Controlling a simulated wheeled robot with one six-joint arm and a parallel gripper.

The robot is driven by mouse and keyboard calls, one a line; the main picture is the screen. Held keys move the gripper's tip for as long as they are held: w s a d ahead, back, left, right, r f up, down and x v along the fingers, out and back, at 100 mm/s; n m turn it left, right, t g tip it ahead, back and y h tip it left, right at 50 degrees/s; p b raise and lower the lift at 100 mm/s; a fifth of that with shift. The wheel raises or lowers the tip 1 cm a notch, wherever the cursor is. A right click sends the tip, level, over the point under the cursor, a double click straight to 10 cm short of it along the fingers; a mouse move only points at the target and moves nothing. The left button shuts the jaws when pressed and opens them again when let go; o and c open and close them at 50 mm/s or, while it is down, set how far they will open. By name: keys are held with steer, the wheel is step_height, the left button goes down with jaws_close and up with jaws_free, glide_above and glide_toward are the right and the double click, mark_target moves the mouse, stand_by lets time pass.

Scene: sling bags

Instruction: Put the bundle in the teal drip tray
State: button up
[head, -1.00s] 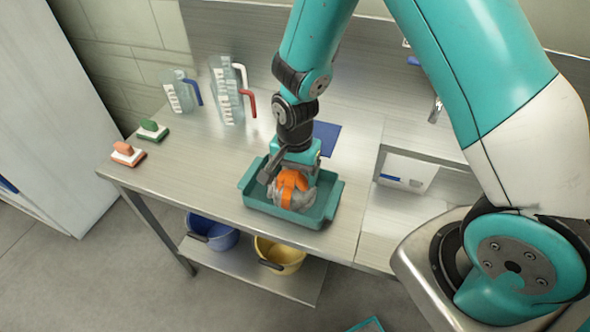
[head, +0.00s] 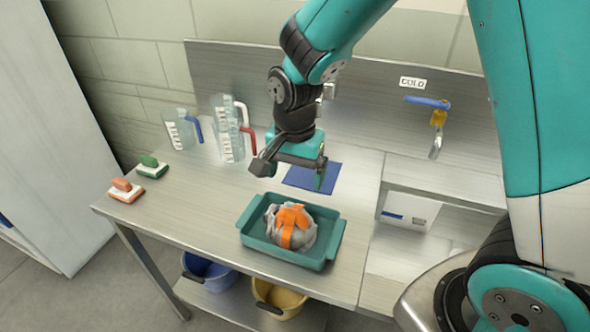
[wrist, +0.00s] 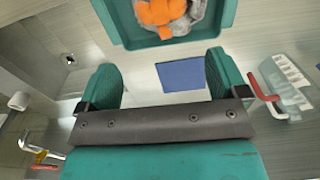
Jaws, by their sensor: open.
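The bundle (head: 300,236), grey with orange straps, lies inside the teal drip tray (head: 321,264) on the steel table. In the wrist view the bundle (wrist: 163,14) and the tray (wrist: 226,16) show at the top edge. My gripper (head: 300,176) is open and empty, above and behind the tray, apart from the bundle. In the wrist view its two teal fingers (wrist: 160,83) stand wide apart with nothing between them.
A blue mat (head: 313,176) lies behind the tray. Clear jugs (head: 228,135) stand at the back left. Green (head: 150,168) and orange (head: 125,190) brushes lie on the left. A faucet (head: 437,125) is at the back right. Blue (head: 208,272) and yellow (head: 278,299) buckets are below.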

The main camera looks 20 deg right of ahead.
steer(key=s+a+r+n+y, duration=0.2)
steer(key=s+r+n, duration=0.4)
steer(key=s+n, duration=0.2)
steer(key=s+a+r+n+y, duration=0.2)
steer(key=s+a+r+n, duration=0.1)
steer(key=s+r+n, duration=0.3)
steer(key=s+n, duration=0.2)
steer(key=s, duration=0.2)
steer(key=shift+s+r, duration=0.2)
steer(key=shift+r, duration=0.1)
